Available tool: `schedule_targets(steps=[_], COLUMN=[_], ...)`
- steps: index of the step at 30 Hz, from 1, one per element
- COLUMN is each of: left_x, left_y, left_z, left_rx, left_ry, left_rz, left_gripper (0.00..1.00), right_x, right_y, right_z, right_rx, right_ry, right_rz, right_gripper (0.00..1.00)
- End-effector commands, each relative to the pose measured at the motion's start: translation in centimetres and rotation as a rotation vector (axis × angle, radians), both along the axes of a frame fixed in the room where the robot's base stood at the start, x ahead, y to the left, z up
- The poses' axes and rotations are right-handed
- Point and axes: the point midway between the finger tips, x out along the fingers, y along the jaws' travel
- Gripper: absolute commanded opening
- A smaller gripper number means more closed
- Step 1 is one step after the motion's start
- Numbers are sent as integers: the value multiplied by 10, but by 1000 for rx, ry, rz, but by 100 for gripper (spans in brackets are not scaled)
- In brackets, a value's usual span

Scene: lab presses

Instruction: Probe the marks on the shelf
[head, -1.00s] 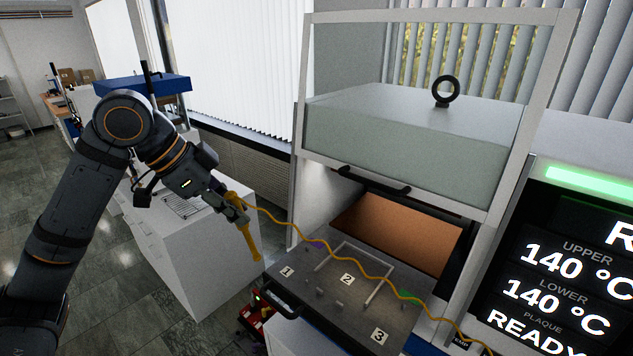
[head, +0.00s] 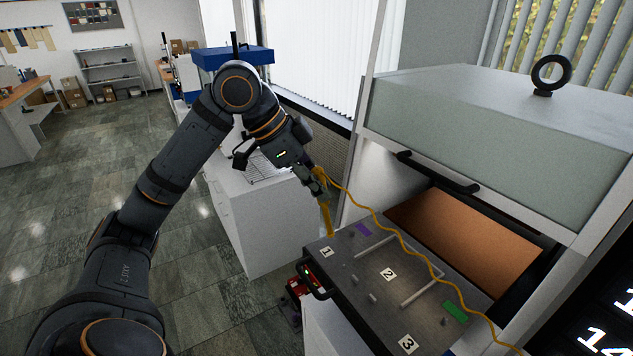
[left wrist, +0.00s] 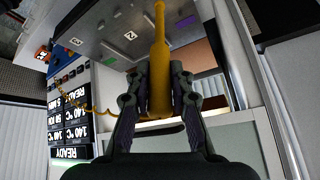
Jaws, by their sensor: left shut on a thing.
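My left gripper (head: 320,190) is shut on a yellow probe (head: 327,219), whose tip points down near the left end of the shelf. In the left wrist view the probe (left wrist: 159,60) stands between the two fingers of the gripper (left wrist: 159,95). The grey shelf (head: 345,285) carries white labels: mark 1 (head: 326,252), mark 2 (head: 388,274) and mark 3 (head: 408,344). The tip looks close to mark 1; I cannot tell whether it touches the shelf. A yellow cord (head: 408,247) runs from the probe across the shelf. My right gripper is not in view.
A purple strip (head: 364,230), a green strip (head: 455,312), small pegs and a raised rod frame (head: 420,290) are on the shelf. The press hood (head: 470,120) hangs above it. A white cabinet (head: 260,220) stands at the left. Open floor lies further left.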

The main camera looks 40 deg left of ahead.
Motion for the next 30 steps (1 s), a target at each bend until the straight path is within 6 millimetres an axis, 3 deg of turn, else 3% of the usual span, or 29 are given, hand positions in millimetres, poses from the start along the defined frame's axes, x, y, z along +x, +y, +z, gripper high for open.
schedule_targets(steps=[1,5,12,30], left_x=[0,0,0,0], left_y=[0,0,0,0], left_z=[-12,-28,-48,-48], left_rx=[1,1,1,0], left_ry=[1,0,0,0], left_rz=[0,1,1,0], left_gripper=[0,0,0,0], right_x=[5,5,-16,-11], right_y=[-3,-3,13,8], right_z=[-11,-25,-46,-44], right_rx=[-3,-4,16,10], right_ry=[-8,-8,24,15], right_rz=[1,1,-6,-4], right_gripper=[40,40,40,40])
